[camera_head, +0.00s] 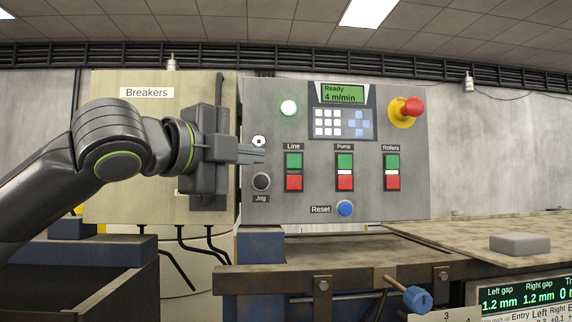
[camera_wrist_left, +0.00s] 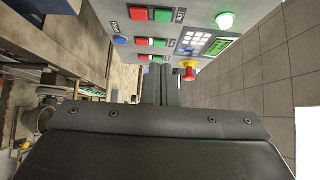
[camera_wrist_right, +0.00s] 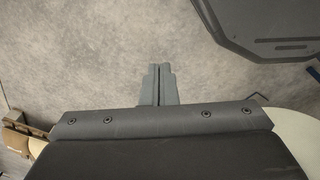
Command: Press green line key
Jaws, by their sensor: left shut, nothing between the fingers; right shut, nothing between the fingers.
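The green Line key (camera_head: 293,161) is on the grey control panel (camera_head: 410,205), above the red Line key (camera_head: 294,183). In the left wrist view the green Line key (camera_wrist_left: 163,16) shows beside the red one, near the top. My left gripper (camera_head: 262,154) is shut and empty. Its fingertips are left of the green Line key in the head view; the gap in depth is hard to judge. The shut fingers also show in the left wrist view (camera_wrist_left: 161,70). My right gripper (camera_wrist_right: 158,68) is shut and empty above a bare grey surface, and is out of the head view.
Pump keys (camera_head: 344,161), Rollers keys (camera_head: 391,162), a blue Reset button (camera_head: 345,208), a Jog button (camera_head: 261,181) and a red emergency stop (camera_head: 413,107) are on the same panel. The display (camera_head: 342,93) reads "Ready 4 m/min". A Breakers box (camera_head: 110,150) stands left.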

